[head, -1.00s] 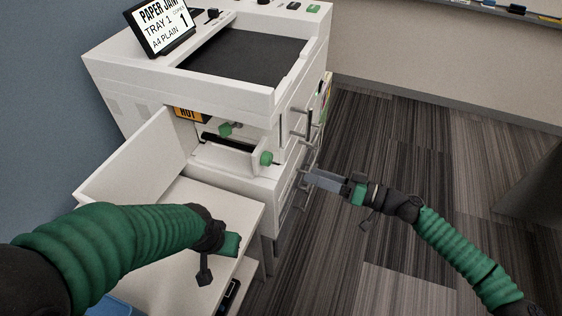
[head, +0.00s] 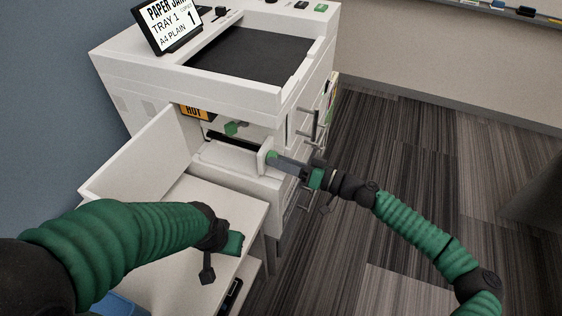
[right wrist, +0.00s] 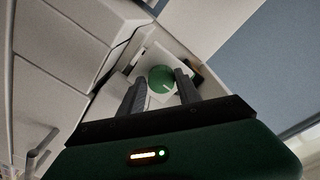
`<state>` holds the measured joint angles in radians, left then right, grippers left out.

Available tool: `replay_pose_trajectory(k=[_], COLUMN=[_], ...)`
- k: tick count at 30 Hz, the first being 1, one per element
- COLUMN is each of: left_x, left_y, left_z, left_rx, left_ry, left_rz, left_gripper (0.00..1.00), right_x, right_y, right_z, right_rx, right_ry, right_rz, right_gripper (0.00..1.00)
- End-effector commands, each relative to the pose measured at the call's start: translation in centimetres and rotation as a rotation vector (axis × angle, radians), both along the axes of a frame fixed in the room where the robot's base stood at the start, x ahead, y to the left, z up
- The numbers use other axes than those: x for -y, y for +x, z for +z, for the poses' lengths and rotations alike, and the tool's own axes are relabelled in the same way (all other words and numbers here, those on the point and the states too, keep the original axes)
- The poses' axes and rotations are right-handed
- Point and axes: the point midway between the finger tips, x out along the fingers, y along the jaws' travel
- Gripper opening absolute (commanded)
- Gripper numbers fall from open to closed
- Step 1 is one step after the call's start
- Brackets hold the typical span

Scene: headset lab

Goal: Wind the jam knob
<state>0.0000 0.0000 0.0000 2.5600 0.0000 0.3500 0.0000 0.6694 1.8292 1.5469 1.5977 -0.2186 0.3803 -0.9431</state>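The copier (head: 215,90) has its side door (head: 140,150) open. A round green knob (right wrist: 162,78) with a pale mark sits on a white panel in the right wrist view. A second green part (head: 232,128) is deeper inside. My left gripper (head: 234,243) is over the shelf, its fingers unclear.
An orange HOT label (head: 194,114) is inside the opening. A screen (head: 165,24) on top reads PAPER JAM. Drawer handles (head: 314,125) stick out from the copier's right face. A white shelf (head: 195,195) stands below the opening; the carpet (head: 400,150) to the right is clear.

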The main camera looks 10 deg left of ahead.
Motion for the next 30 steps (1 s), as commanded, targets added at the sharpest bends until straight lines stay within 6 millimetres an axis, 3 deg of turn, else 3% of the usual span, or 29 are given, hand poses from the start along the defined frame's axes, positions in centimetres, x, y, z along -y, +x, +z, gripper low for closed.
replay_pose_trajectory(k=[1,9,20,30], left_x=[0.00,0.00,0.00,0.00], left_y=[0.00,0.00,0.00,0.00], left_z=[0.00,-0.01,0.11,0.71], left_rx=[0.000,0.000,0.000,0.000], left_ry=[0.000,0.000,0.000,0.000], left_rz=[0.000,0.000,0.000,0.000], left_gripper=[0.36,0.36,0.36,0.36], right_x=[0.01,0.05,0.08,0.10], right_y=[0.00,0.06,0.12,0.16], right_z=[0.00,-0.07,-0.06,0.08], right_rx=[0.000,0.000,-0.052,-0.282], right_ry=[0.000,-0.001,0.008,0.052], right_rz=[0.000,-0.002,-0.003,-0.005], right_gripper=[0.32,0.00,0.00,0.00])
